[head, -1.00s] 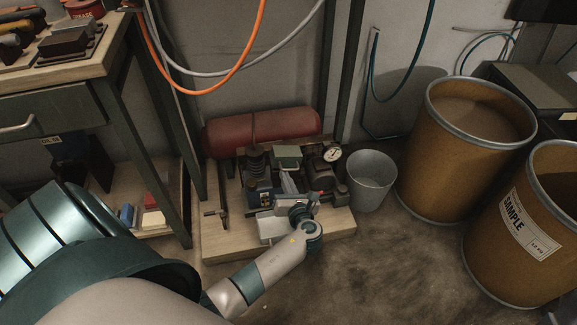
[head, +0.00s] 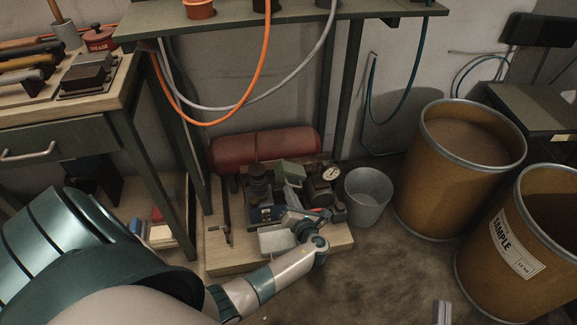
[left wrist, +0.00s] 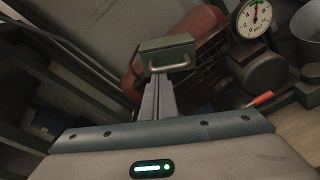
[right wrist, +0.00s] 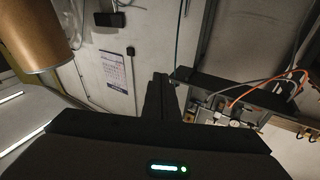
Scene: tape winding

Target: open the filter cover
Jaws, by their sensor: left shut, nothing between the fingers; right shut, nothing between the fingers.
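The filter cover is a small green box (head: 291,173) on the compressor set, in front of the red tank. In the left wrist view the green cover (left wrist: 167,51) is near the middle, with a pale bar handle (left wrist: 172,66) along its lower front. My left gripper (head: 292,193) is shut and empty, its fingers reaching up to the cover. In the left wrist view the left fingertips (left wrist: 158,78) are just below the handle; I cannot tell whether they touch it. My right gripper (right wrist: 160,78) is shut and empty, far from the cover.
The red tank (head: 265,148) lies behind the cover. A pressure gauge (head: 328,172) and a grey bucket (head: 368,196) stand to the right. Brown drums (head: 457,170) are further right. A bench shelf (head: 290,14) with hanging hoses is above. The floor between bucket and drums is clear.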

